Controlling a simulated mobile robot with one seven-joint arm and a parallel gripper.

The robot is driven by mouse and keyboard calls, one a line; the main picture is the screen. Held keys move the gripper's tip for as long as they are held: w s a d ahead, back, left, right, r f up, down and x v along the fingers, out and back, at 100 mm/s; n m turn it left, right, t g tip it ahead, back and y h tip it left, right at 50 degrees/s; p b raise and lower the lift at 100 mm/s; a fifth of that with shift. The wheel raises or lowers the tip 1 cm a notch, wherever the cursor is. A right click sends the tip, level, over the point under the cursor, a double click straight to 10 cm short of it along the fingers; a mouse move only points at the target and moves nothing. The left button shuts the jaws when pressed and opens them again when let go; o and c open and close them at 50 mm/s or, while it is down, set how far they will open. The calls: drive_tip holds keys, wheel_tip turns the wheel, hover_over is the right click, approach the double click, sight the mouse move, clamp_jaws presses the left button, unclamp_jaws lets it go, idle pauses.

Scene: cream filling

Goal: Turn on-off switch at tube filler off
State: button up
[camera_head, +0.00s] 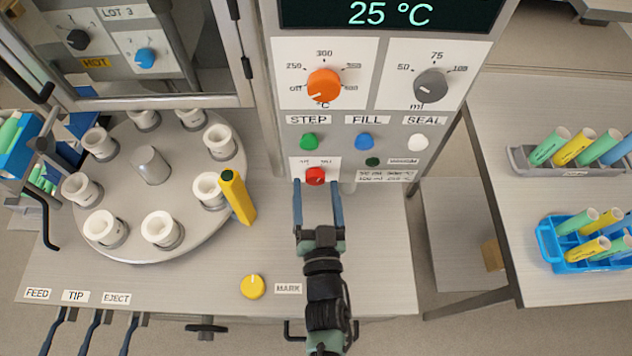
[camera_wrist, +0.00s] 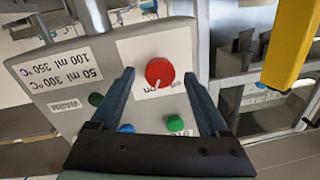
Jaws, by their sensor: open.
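The on-off switch (camera_head: 316,176) is a red knob on a white plate, low on the tube filler's front panel (camera_head: 345,125). In the wrist view the red knob (camera_wrist: 159,72) shows a white pointer mark towards its lower left, above the gap between my fingers. My gripper (camera_head: 318,185) is open and empty, its two blue fingers just below the knob in the head view. In the wrist view the fingertips (camera_wrist: 158,78) lie on either side of the knob. Whether they touch it I cannot tell.
Green (camera_head: 309,141), blue (camera_head: 364,141) and white (camera_head: 418,142) buttons sit above the switch. A yellow knob (camera_head: 252,287) is on the tabletop. Tube racks (camera_head: 545,240) stand at right.

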drive_tip(key=shift+w, duration=0.55)
clamp_jaws()
